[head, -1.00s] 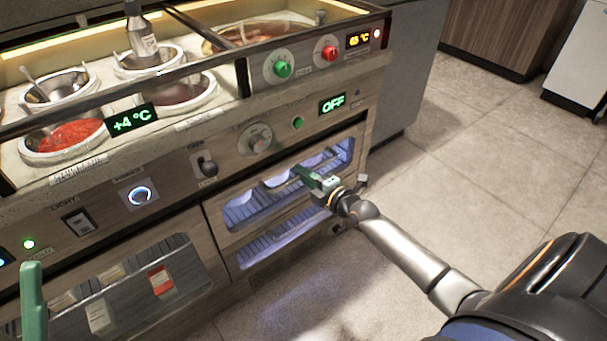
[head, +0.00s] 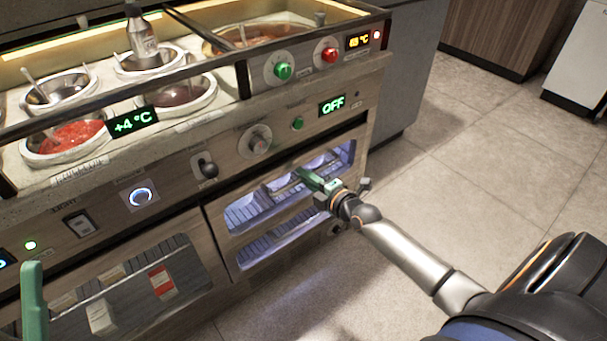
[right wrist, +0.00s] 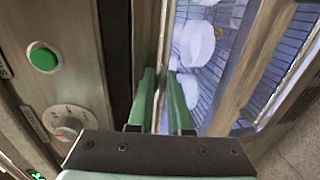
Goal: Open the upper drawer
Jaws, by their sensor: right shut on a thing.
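The upper drawer (head: 243,214) is in the right part of the counter front, with a wooden frame and a lit glass window showing pale bowls. My right gripper (head: 309,178) is at this drawer's front. In the right wrist view, its green fingers (right wrist: 162,88) are shut on the drawer's handle bar (right wrist: 163,45), one on each side. A dark strip runs between the drawer front and the control panel; I cannot tell how far the drawer is out. One green finger of my left gripper (head: 34,302) shows at the lower left, apart from the drawer; its jaw opening is hidden.
A lower lit window (head: 262,252) is beneath the upper drawer. A glass-fronted compartment (head: 190,270) with packets is on the left. Knobs and switches, including a metal knob (head: 255,140), line the panel above. The tiled floor (head: 470,190) at right is clear.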

